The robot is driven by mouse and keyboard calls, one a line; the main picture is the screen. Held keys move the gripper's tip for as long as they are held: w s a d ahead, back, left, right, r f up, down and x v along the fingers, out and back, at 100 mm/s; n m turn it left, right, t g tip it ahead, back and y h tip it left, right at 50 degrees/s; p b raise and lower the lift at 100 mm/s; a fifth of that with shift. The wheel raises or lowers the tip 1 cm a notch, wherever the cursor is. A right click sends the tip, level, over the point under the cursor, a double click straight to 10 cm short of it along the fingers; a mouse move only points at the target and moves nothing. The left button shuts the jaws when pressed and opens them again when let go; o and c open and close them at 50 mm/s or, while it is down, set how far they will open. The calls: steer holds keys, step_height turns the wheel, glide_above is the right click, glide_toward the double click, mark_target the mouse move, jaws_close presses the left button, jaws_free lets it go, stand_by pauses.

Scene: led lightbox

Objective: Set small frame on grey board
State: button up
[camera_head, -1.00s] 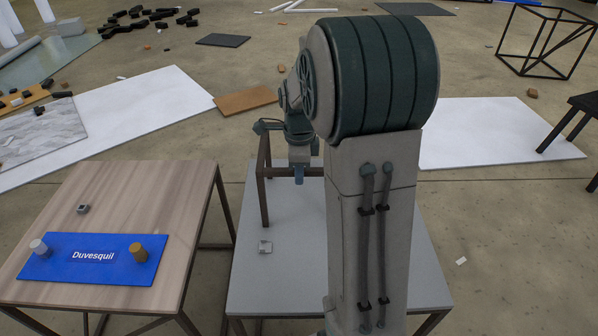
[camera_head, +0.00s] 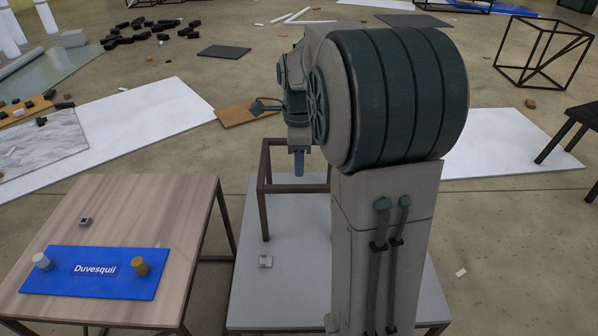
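A brown open bar frame (camera_head: 264,215) stands on a light grey board (camera_head: 290,290), the top of a low table in the middle. My arm hides the frame's right side. My gripper (camera_head: 299,165) points down over the frame, its blue-grey tip at about the height of the top bars in the picture. I cannot tell whether it touches a bar or whether its fingers are open.
At left, a wooden table (camera_head: 150,200) bears a blue Duvesquil panel (camera_head: 95,285). White sheets (camera_head: 110,135), a dark grey plate (camera_head: 224,51) and a black frame (camera_head: 545,55) lie on the floor.

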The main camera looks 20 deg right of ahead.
steer(key=s+a+f+n, duration=0.1)
steer(key=s+a+n, duration=0.3)
steer(key=s+n, duration=0.5)
steer(key=s+a+f+n+t, duration=0.1)
steer(key=s+a+n, duration=0.4)
steer(key=s+n, duration=0.5)
steer(key=n, duration=0.3)
steer(key=shift+n+t, duration=0.3)
